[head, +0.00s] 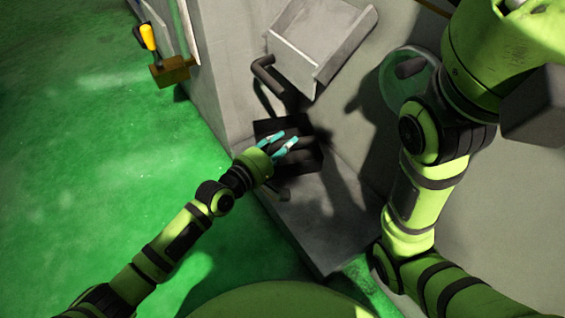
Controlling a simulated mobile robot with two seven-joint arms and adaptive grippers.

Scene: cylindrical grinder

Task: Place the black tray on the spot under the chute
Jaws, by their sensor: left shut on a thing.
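The black tray (307,160) is a dark box-like piece near the middle of the head view. My left gripper (289,138), with teal fingers, is shut on it. The tray is over or on the grey ledge (310,220), just below the chute in the picture; I cannot tell whether its underside touches the ledge. The chute (322,38) is a pale grey metal trough sloping down along the machine wall. The spot under it is partly hidden by the tray, my gripper and dark shadows. My right arm rises at the right, and its fingers do not show.
A dark bent handle (263,72) sticks out left of the chute, close to the tray. A translucent round disc (396,88) is on the wall beside my right arm. A brown block with a yellow-handled tool (170,70) is at upper left. Green floor is open at left.

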